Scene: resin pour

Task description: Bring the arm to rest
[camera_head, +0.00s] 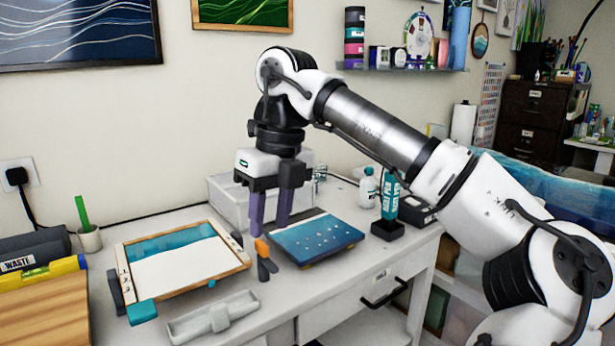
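My gripper (271,212) points down above the white table (345,274), between a wood-framed panel and a blue board. Its two purple fingers are a little apart, with a narrow gap and nothing visible between them. The finger tips end near the left back edge of the blue board (330,237); I cannot tell whether they touch anything. My arm arches from the lower right up to an elbow above the gripper.
A framed panel (150,291) with white and blue surface lies left. An orange-tipped tool (264,262) and grey tray (213,316) stand in front. A yellow level (40,274) lies far left.

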